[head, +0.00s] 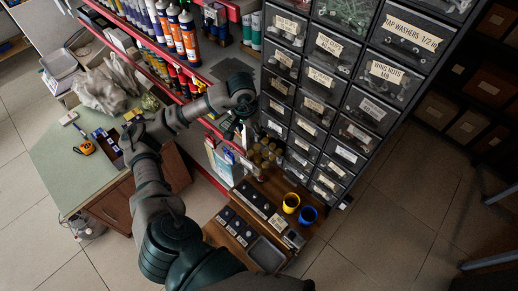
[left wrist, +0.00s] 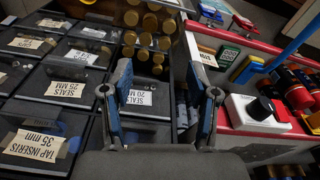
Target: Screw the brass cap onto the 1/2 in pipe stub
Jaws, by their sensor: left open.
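My left gripper (head: 232,128) hangs beside the left edge of the drawer cabinet, partly hidden by its own wrist. In the left wrist view its two blue-padded fingers (left wrist: 160,105) are apart with nothing between them. Several brass-coloured round pieces (head: 264,155) stand in a cluster to the right of and below the gripper; they also show beyond the fingertips in the left wrist view (left wrist: 150,22). I cannot tell which, if any, is the brass cap. A dark strip with small fittings (head: 255,201) lies on the wooden bench; the 1/2 in pipe stub cannot be made out. My right gripper is not in view.
The labelled drawer cabinet (head: 322,84) rises right of the gripper. A red-edged shelf of bottles (head: 189,36) stands to its left. A green-topped desk (head: 60,160) is at left.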

